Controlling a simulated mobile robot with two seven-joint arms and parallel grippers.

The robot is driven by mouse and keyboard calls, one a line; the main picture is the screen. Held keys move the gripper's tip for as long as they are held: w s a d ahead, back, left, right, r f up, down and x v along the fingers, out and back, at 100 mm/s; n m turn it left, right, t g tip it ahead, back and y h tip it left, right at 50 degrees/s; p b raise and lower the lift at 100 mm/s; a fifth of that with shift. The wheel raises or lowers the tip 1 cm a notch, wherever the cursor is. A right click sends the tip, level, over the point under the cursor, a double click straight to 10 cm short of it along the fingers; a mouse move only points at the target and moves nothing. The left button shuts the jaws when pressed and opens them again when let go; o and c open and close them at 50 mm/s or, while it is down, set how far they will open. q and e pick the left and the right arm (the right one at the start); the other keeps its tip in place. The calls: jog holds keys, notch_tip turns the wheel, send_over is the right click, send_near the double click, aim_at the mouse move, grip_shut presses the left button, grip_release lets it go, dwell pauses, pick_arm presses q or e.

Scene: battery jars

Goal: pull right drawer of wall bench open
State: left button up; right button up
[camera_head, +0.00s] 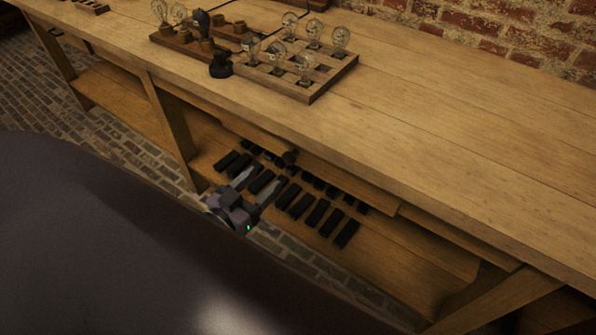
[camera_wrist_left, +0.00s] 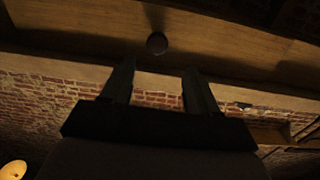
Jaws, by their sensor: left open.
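The wooden wall bench (camera_head: 450,130) runs across the head view. Its drawer front (camera_head: 345,182) shows as a strip under the bench top; I see no clear gap showing it pulled out. A dark round knob (camera_head: 289,157) is on that front. My left gripper (camera_head: 265,178) is open and empty, below and slightly left of the knob in the head view. In the left wrist view the knob (camera_wrist_left: 157,43) appears just beyond the fingertips (camera_wrist_left: 160,68), roughly centred between them and apart from both. My right gripper is not in view.
Several black oblong blocks (camera_head: 302,206) lie on the lower shelf (camera_head: 385,265) behind the gripper. A wooden rack with glass bulbs (camera_head: 305,75) and a smaller tray (camera_head: 190,40) stand on the bench top. A bench leg (camera_head: 172,130) is left of the gripper.

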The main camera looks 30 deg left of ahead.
aim_at(287, 159)
pick_arm(q)
jog(key=shift+w+d+b, duration=0.15)
jog(key=shift+w, duration=1.1)
jog(key=shift+w+d+b, duration=0.1)
jog(key=shift+w+d, duration=0.1)
jog(key=shift+w, duration=1)
jog(key=shift+w+d+b, duration=0.15)
jog(key=shift+w, duration=1.1)
grip_shut()
